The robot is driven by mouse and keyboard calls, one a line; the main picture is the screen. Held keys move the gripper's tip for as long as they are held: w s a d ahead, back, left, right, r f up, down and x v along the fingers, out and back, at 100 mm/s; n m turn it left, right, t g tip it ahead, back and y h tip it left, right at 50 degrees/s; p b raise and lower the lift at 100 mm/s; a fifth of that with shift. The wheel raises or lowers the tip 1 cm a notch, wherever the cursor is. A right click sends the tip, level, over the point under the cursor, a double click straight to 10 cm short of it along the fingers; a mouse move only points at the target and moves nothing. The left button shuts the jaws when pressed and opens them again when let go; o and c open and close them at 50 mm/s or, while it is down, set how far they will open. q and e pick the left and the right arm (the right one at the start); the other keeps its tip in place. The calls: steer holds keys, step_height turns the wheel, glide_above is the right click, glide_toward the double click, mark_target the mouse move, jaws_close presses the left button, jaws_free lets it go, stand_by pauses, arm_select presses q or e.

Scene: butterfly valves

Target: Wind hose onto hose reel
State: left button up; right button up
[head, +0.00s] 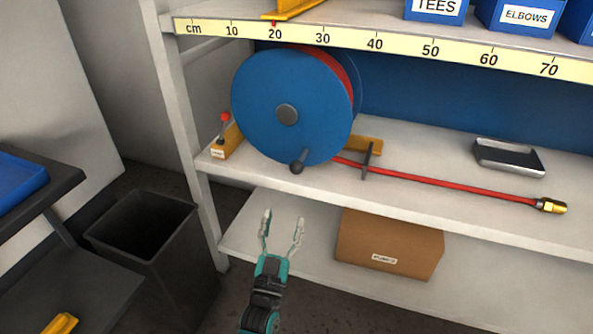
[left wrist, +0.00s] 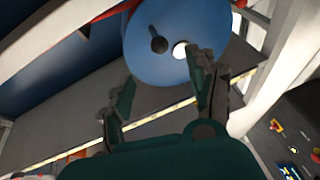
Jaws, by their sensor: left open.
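A blue hose reel (head: 275,120) stands on the middle shelf at the left, with red hose wound behind its front disc. Its dark crank knob (head: 297,167) sits at the lower edge of the disc. The red hose (head: 440,182) runs right from the reel through a dark guide (head: 367,160) to a brass nozzle (head: 551,206) on the shelf. My left gripper (head: 282,224) is open and empty, below and in front of the reel. In the left wrist view the disc (left wrist: 200,22) and the knob (left wrist: 158,45) show beyond the open fingers. My right gripper is not in view.
A small lever with a red knob (head: 224,118) stands left of the reel. A metal tray (head: 508,157) lies on the shelf at the right. A cardboard box (head: 388,243) sits on the lower shelf. A black bin (head: 150,245) stands at the left. A ruled shelf edge (head: 405,46) runs above.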

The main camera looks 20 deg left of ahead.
mark_target(297, 167)
arm_select(q)
steer(key=b+x, duration=0.1)
steer(key=x, duration=1.4)
steer(key=shift+w+r, duration=0.1)
steer(key=shift+w, duration=0.15)
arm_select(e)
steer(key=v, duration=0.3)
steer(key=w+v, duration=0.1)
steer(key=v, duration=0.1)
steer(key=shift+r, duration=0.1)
arm_select(q)
jaws_close()
